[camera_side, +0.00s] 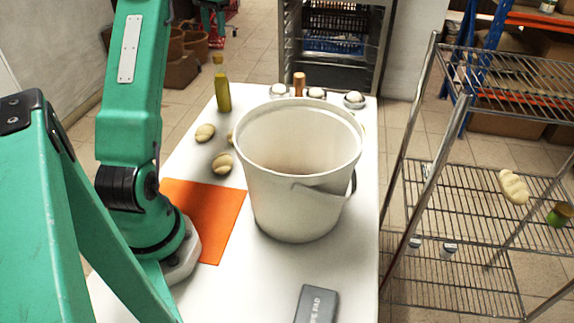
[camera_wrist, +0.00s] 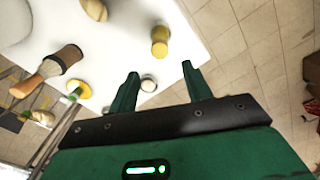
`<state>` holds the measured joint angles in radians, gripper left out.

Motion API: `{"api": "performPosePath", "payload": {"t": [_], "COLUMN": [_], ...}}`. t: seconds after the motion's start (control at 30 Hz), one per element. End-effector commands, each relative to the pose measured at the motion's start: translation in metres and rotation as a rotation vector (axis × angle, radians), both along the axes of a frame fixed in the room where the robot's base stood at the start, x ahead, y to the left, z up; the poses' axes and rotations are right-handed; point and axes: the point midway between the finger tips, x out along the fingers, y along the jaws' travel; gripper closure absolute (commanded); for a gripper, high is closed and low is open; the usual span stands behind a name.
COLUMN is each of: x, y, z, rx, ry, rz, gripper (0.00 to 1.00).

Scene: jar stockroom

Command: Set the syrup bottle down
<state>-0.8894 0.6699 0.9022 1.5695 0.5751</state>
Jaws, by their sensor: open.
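The syrup bottle appears to be the slim yellow-green bottle (camera_side: 222,86) with a tan cork-like top. It stands upright near the far left edge of the white table in the side view. My gripper (camera_wrist: 160,69) is open in the wrist view, with nothing held between its two green fingers. A short yellow cylinder (camera_wrist: 160,42) lies beyond the fingertips in that view; I cannot tell whether it is the same bottle. The fingertips do not show in the side view.
A large white bucket (camera_side: 291,215) stands mid-table, beside an orange mat (camera_side: 215,211). Pale lumpy items (camera_side: 222,163) lie left of it. Several small jars (camera_side: 354,99) line the far edge. A dark box (camera_side: 316,304) lies in front. A wire rack (camera_side: 482,215) stands at right.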

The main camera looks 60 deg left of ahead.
Motion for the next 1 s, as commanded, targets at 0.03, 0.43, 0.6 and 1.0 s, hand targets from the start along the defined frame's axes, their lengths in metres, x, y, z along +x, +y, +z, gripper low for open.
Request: {"api": "performPosePath", "payload": {"t": [0.03,0.43,0.6,1.0], "x": [0.000,0.019,0.028,0.016], "y": [0.000,-0.052,-0.105,-0.237], "z": [0.000,0.025,0.044,0.069], "rx": [0.000,0.035,0.064,0.116], "ry": [0.000,-0.032,-0.068,-0.178], "rz": [0.000,-0.034,-0.065,-0.139], "gripper": [0.51,0.51,0.51,0.51]}}
